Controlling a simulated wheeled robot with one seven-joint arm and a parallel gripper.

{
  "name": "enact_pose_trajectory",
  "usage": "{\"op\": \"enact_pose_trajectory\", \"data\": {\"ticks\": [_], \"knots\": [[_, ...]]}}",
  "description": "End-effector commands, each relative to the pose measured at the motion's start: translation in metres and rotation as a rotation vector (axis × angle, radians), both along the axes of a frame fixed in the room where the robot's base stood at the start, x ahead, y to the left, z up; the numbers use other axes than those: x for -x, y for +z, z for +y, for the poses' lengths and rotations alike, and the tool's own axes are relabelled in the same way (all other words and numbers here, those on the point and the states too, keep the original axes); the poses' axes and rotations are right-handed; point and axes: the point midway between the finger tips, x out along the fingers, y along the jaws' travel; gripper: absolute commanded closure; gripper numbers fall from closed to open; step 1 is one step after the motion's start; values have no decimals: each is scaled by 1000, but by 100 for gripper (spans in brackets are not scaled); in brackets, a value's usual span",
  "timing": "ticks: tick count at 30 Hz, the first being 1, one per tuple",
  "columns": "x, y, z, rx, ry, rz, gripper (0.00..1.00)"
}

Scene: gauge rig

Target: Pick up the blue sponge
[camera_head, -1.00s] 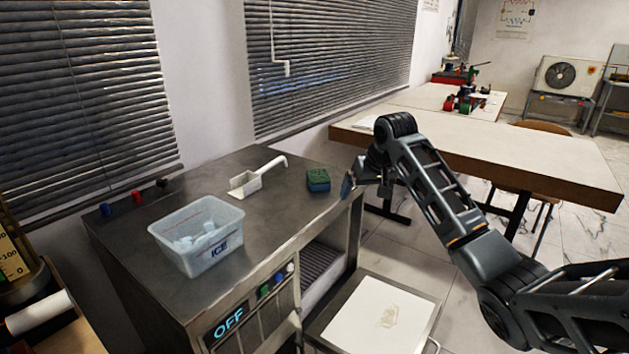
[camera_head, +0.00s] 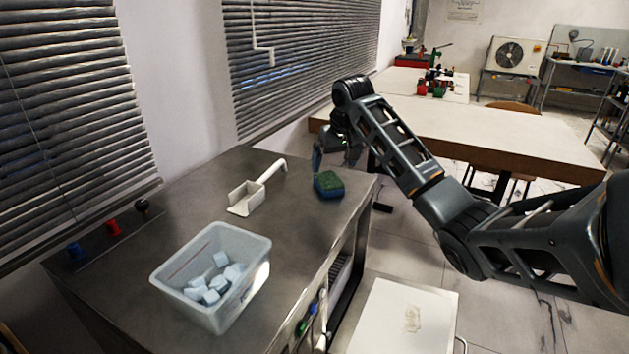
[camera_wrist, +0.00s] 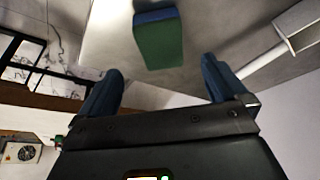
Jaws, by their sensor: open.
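The blue sponge (camera_head: 328,186) has a green top and lies on the dark metal counter (camera_head: 215,190), near its far right end. It also shows in the wrist view (camera_wrist: 160,42), green face and blue edge, ahead of the fingers and between their lines. My gripper (camera_head: 332,155) is above and just behind the sponge in the head view, apart from it. In the wrist view my gripper (camera_wrist: 160,82) has its two blue fingers spread wide with nothing between them.
A white scoop (camera_head: 252,194) lies left of the sponge. A clear bin (camera_head: 245,245) with several ice cubes stands nearer. Red, blue and black knobs (camera_head: 113,227) line the counter's left side. A long table (camera_head: 480,135) stands behind my arm. Counter around the sponge is clear.

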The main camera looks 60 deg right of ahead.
Motion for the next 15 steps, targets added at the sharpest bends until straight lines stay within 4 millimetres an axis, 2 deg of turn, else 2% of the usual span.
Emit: {"op": "enact_pose_trajectory", "data": {"ticks": [11, 15], "knots": [[-12, -32, -11, -1, -2, 3, 1], [-20, -50, -18, 0, 0, 4, 1]]}}
